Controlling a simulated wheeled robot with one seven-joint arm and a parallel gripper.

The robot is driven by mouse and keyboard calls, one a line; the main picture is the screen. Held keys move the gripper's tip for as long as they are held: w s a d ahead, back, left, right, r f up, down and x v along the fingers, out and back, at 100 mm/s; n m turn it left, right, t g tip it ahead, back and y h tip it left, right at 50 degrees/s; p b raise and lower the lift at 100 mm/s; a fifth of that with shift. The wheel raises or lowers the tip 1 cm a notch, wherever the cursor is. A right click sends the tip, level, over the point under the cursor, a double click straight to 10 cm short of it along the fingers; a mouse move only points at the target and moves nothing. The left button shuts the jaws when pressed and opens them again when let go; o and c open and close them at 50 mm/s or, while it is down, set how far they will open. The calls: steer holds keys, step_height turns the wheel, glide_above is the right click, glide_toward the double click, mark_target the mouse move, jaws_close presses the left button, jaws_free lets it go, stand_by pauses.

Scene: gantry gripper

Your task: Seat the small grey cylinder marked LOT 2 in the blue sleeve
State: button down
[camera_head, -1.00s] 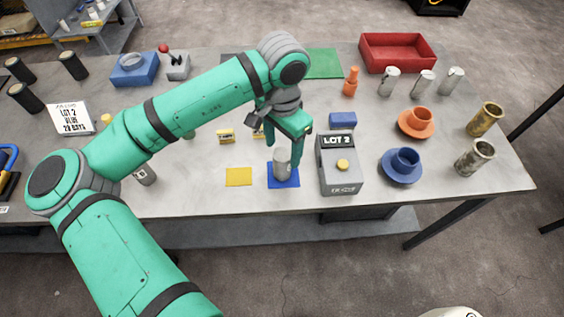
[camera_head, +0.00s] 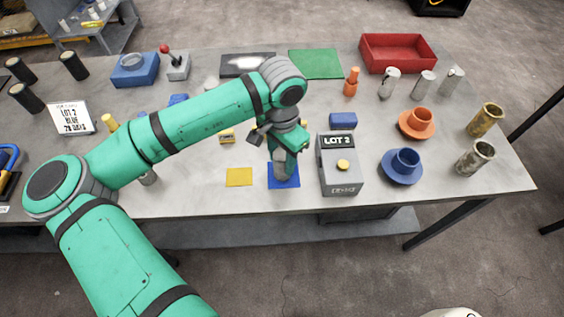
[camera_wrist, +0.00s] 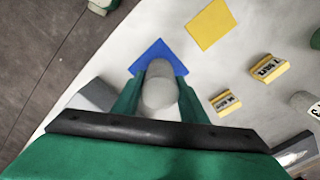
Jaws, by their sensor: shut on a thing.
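A small grey cylinder (camera_wrist: 160,92) stands upright between the two fingers of my gripper (camera_wrist: 157,100) in the wrist view. In the head view my gripper (camera_head: 286,162) is low over the blue square mat (camera_head: 284,183), shut on the cylinder (camera_head: 280,168), which is partly hidden by the fingers. No marking on it can be read. The blue sleeve (camera_head: 405,162), a short tube on a round flange, stands on the bench to the right, beyond the grey LOT 2 box. Its opening faces up.
The grey box (camera_head: 341,180) with a yellow button stands between my gripper and the blue sleeve. A small blue block (camera_head: 343,120) lies behind it. An orange sleeve (camera_head: 417,122), brass and mottled tubes, several silver cylinders and a red tray (camera_head: 398,50) are on the right.

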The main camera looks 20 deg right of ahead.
mark_target(283, 155)
steer(key=shift+r, duration=0.15)
steer(key=shift+r, duration=0.35)
step_height(283, 155, up, 3)
steer(key=shift+s+d+f, duration=0.1)
steer(key=shift+d+f, duration=0.05)
steer(key=shift+f, duration=0.05)
steer(key=s+d+r, duration=0.8)
steer(key=s+r, duration=0.1)
steer(key=s, duration=0.2)
steer(key=shift+r, duration=0.2)
